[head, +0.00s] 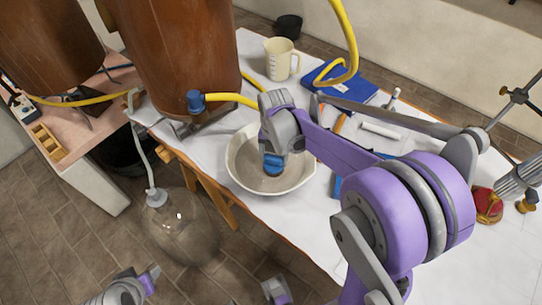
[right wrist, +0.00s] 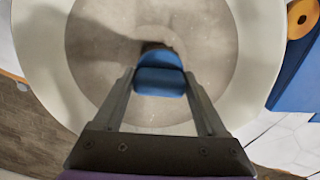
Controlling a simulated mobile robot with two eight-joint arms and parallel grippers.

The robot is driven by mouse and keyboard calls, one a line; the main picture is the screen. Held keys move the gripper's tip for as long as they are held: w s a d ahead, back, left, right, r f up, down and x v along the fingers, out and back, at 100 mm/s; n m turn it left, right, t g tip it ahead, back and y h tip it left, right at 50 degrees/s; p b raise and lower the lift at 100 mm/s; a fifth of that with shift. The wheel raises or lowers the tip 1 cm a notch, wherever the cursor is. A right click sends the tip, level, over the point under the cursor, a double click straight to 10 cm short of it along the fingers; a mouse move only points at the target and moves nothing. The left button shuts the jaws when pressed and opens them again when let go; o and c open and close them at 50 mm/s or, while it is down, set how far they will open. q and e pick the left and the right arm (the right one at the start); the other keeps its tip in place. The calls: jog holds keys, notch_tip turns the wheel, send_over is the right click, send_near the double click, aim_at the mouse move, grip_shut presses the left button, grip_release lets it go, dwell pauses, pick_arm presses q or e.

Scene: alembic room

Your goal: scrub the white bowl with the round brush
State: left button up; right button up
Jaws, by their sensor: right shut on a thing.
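The white bowl (head: 300,174) stands on the white-covered table, near its left edge. In the right wrist view the bowl (right wrist: 40,62) fills most of the picture, with a greyish inside. My right gripper (head: 272,150) reaches down into the bowl and is shut on the round brush (head: 273,164), whose blue part shows between the fingers. The brush also shows in the right wrist view (right wrist: 160,80), over the bowl's inside. Its lower end is mostly hidden, so I cannot tell whether it touches the bowl. My left gripper's fingers are not in view.
A copper vessel (head: 180,60) stands close behind the bowl on the left. A cream measuring jug (head: 279,60) and a blue book (head: 340,85) lie beyond it. A yellow hose (head: 232,98) runs behind the bowl. A glass flask (head: 180,228) is below the table edge.

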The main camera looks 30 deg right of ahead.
jog(key=shift+w, duration=1.1)
jog(key=shift+s+a, duration=0.6)
jog(key=shift+a, duration=0.35)
jog(key=shift+s+d, duration=0.3)
jog(key=shift+d, duration=0.2)
jog(key=shift+s+d, duration=0.25)
jog(key=shift+d, duration=0.25)
jog(key=shift+w, duration=1.1)
jog(key=shift+s+a, duration=0.25)
jog(key=shift+a, duration=0.25)
jog(key=shift+s+a, duration=0.25)
jog(key=shift+a, duration=0.25)
jog(key=shift+s+d+r, duration=0.1)
jog(key=shift+s+d, duration=0.2)
jog(key=shift+d, duration=0.2)
jog(key=shift+s+d, duration=0.3)
jog(key=shift+d, duration=0.2)
jog(key=shift+w, duration=1.15)
jog(key=shift+s+a+f, duration=0.1)
jog(key=shift+s+a, duration=0.25)
jog(key=shift+a, duration=0.2)
jog(key=shift+s+a+f, duration=0.1)
jog(key=shift+s+a, duration=0.2)
jog(key=shift+a, duration=0.2)
